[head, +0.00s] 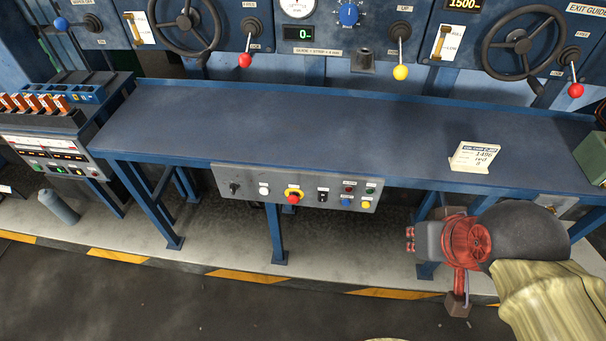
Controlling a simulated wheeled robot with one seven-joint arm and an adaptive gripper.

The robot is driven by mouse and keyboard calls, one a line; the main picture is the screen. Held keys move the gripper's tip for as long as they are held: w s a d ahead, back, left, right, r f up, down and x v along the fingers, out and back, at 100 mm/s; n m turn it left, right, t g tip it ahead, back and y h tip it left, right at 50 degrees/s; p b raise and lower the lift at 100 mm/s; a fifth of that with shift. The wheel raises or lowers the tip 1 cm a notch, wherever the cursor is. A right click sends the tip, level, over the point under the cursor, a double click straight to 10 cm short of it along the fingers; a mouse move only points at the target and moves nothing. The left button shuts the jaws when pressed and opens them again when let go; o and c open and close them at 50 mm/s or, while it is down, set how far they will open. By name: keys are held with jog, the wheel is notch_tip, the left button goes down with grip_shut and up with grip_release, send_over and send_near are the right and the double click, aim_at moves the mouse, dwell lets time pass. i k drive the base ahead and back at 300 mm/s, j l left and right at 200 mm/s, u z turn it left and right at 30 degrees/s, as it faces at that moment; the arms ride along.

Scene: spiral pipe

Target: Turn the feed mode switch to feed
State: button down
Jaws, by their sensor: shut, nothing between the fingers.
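A grey control panel (300,206) hangs under the front edge of the blue bench. At its left end is a black rotary switch (234,188); near its middle right is a small black switch (323,195). Their labels are too small to read, so I cannot tell which one is the feed mode switch, nor its setting. My gripper (410,240) is at lower right, in front of the bench and to the right of the panel. It is shut and empty, apart from the panel. My wrist is red, with a dark round joint behind it.
The panel also carries a red mushroom button (293,197) and several small buttons. The long bench (250,125) is mostly clear, with a white card stand (474,157) at right. Handwheels (185,22) and levers are behind. A grey cylinder (59,207) stands at left.

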aim_at(234, 187)
jog(key=u, duration=1.25)
